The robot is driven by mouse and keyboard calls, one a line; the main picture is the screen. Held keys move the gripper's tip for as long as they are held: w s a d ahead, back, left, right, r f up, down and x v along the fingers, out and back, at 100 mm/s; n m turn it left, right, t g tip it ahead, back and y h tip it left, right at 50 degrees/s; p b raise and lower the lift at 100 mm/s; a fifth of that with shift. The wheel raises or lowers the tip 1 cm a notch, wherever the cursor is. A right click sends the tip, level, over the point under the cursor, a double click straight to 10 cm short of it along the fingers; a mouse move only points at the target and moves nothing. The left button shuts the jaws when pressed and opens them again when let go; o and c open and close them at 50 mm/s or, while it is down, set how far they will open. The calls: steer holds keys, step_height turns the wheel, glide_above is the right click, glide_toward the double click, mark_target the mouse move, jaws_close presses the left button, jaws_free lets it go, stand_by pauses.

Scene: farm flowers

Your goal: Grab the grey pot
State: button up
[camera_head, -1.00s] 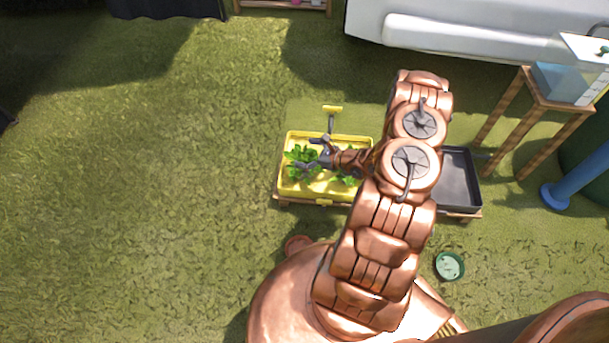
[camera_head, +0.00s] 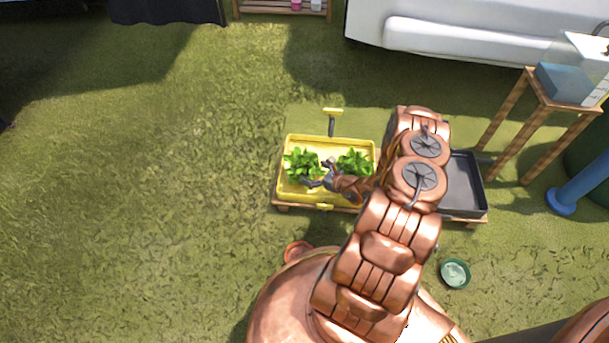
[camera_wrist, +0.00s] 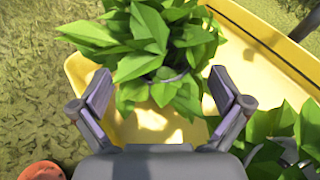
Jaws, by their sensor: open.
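Two leafy green plants stand in a yellow tray (camera_head: 322,143), a left plant (camera_head: 301,166) and a right plant (camera_head: 354,162). My gripper (camera_head: 318,177) is open and empty beside the left plant, on its near right side. In the wrist view, my gripper's fingers (camera_wrist: 160,84) point at a plant (camera_wrist: 150,45), spread to either side of its lower leaves. A bit of grey rim (camera_wrist: 172,77) shows among these leaves; the rest of the pot is hidden. Another plant (camera_wrist: 272,128) with some grey beneath its leaves is at the lower right.
The yellow tray's wall (camera_wrist: 285,50) runs along the right in the wrist view. A dark grey tray (camera_head: 463,180) is to the right, partly behind my arm. A reddish pot (camera_head: 297,251) and a green bowl (camera_head: 455,273) are on the grass. A wooden stand (camera_head: 535,105) is at right.

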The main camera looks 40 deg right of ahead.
mark_target(305, 169)
steer(key=shift+b+x, duration=0.75)
steer(key=shift+x, duration=1.45)
steer(key=shift+a, duration=0.1)
steer(key=c, duration=1.1)
steer(key=shift+r, duration=0.15)
steer(key=shift+c, duration=0.2)
